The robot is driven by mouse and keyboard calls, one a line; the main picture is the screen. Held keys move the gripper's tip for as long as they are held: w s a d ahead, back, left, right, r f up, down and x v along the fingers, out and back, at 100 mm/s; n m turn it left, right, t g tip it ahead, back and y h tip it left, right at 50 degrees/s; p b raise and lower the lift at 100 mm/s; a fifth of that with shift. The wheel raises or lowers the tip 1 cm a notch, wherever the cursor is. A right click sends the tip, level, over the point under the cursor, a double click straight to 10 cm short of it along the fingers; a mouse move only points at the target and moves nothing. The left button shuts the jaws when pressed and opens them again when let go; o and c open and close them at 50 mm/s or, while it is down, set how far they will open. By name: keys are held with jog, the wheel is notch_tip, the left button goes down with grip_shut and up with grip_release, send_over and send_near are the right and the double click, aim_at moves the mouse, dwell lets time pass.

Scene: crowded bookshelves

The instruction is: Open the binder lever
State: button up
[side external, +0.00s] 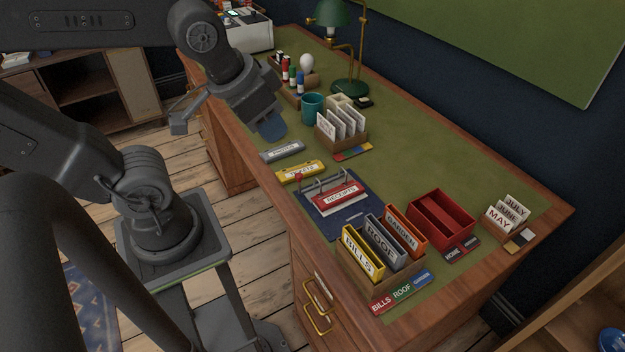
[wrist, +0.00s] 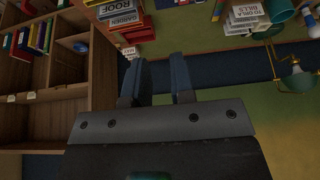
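A dark blue binder (side external: 365,217) lies open on the desk in the side view, with metal rings standing up and a red RECEIPTS label piece (side external: 340,194) across its middle. A small red-tipped part (side external: 298,178), which looks like the lever, stands at its far left corner. My gripper (side external: 272,127) is raised above the desk's left edge, up and left of the binder and apart from it. In the wrist view, its two blue fingers (wrist: 158,82) are spread with nothing between them. I cannot make out the binder in the wrist view.
Yellow (side external: 300,171) and grey (side external: 283,151) label pieces lie beyond the binder. A box of labelled files (side external: 380,282) and a red tray (side external: 441,218) stand at its near right. A teal cup (side external: 312,107) and green lamp (side external: 334,12) stand farther back.

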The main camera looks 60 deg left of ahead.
jog(key=f+g, duration=0.1)
jog(key=f, duration=0.1)
jog(key=f+g+y, duration=0.1)
jog(key=f, duration=0.1)
jog(key=f+g+y, duration=0.1)
jog(key=f, duration=0.1)
jog(key=shift+w+f+g, duration=0.2)
jog(key=shift+w+g, duration=0.1)
jog(key=shift+g, duration=0.1)
grip_shut()
jog(key=w+f+m+t+y, duration=0.2)
jog(key=f+y, duration=0.3)
jog(key=f, duration=0.4)
jog(key=w+d+f+m+t+y, duration=0.1)
jog(key=f+m+t+y, duration=0.1)
jog(key=f+y, duration=0.4)
jog(key=shift+w+f+t, duration=0.4)
jog(key=shift+f+t, duration=0.3)
jog(key=shift+f, duration=0.7)
